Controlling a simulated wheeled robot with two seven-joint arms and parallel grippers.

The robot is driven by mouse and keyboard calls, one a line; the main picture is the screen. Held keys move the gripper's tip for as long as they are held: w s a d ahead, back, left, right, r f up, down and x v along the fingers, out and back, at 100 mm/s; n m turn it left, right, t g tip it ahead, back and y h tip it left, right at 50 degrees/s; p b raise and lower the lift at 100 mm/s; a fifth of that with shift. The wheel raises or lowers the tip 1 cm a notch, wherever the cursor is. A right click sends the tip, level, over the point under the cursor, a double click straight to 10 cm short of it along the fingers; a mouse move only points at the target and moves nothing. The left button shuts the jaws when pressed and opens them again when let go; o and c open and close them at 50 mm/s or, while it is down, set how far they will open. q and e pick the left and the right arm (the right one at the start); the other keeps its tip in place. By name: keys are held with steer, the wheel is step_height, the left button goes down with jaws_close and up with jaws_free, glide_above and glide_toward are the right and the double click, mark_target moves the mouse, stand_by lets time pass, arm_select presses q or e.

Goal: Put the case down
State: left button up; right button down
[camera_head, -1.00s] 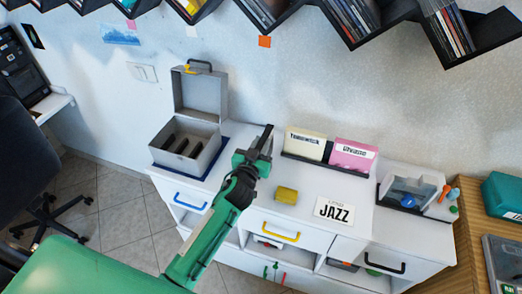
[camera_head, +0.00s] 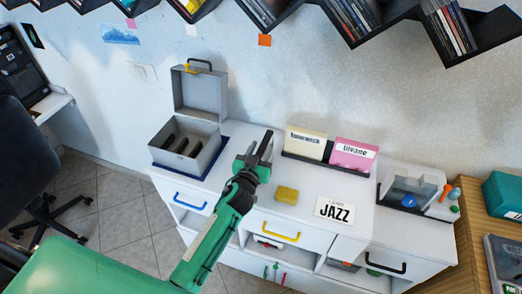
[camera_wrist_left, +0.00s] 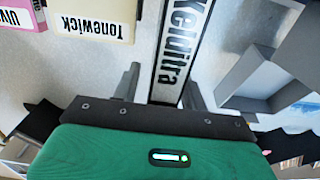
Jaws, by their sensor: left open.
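A thin dark case (camera_wrist_left: 181,45) with a white spine label that looks like "Kelditra" stands between the fingers of my left gripper (camera_head: 261,145) in the left wrist view. My left gripper (camera_wrist_left: 163,88) is open, with a finger on either side of the case. In the head view the case is hard to make out between the fingers, and its lower edge is hidden. The gripper is over the white cabinet top (camera_head: 240,190), left of the cream "Tonewick" divider (camera_head: 305,143) and pink divider (camera_head: 354,154). My right gripper is not in view.
An open grey box (camera_head: 186,145) with a raised lid stands on a blue mat at left. A yellow block (camera_head: 287,194) and a "JAZZ" card (camera_head: 334,211) lie in front. A grey device (camera_head: 408,190) is at right. Black disc shelves (camera_head: 385,20) hang above.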

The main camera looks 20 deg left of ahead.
arm_select(q)
steer(key=shift+r, duration=0.25)
steer(key=s+b, duration=0.2)
steer(key=s, duration=1)
steer(key=shift+a+b, duration=0.2)
steer(key=shift+b, duration=0.1)
steer(key=shift+f, duration=0.1)
